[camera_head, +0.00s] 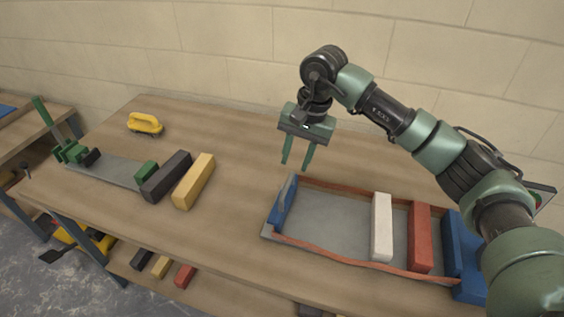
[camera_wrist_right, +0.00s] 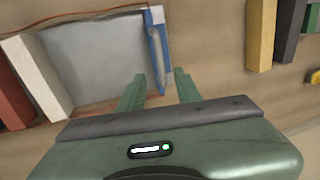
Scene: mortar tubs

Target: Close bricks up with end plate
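A grey tray (camera_head: 335,222) with a low reddish rim lies on the bench. In it a white brick (camera_head: 382,226) and a red brick (camera_head: 419,238) stand side by side towards a blue block (camera_head: 452,244) at the right end. A blue end plate (camera_head: 284,205) with a grey handle stands at the tray's left end, apart from the bricks; it also shows in the right wrist view (camera_wrist_right: 155,32). My right gripper (camera_head: 296,166) is open and empty, pointing down above the end plate. In the wrist view its fingers (camera_wrist_right: 159,88) are either side of the handle's near end. My left gripper is out of view.
A yellow brick (camera_head: 194,182) and a dark brick (camera_head: 166,177) lie left of the tray. Further left are a grey plate with a green clamp (camera_head: 72,152) and a yellow-handled tool (camera_head: 145,123). A wall stands behind; the bench's middle is clear.

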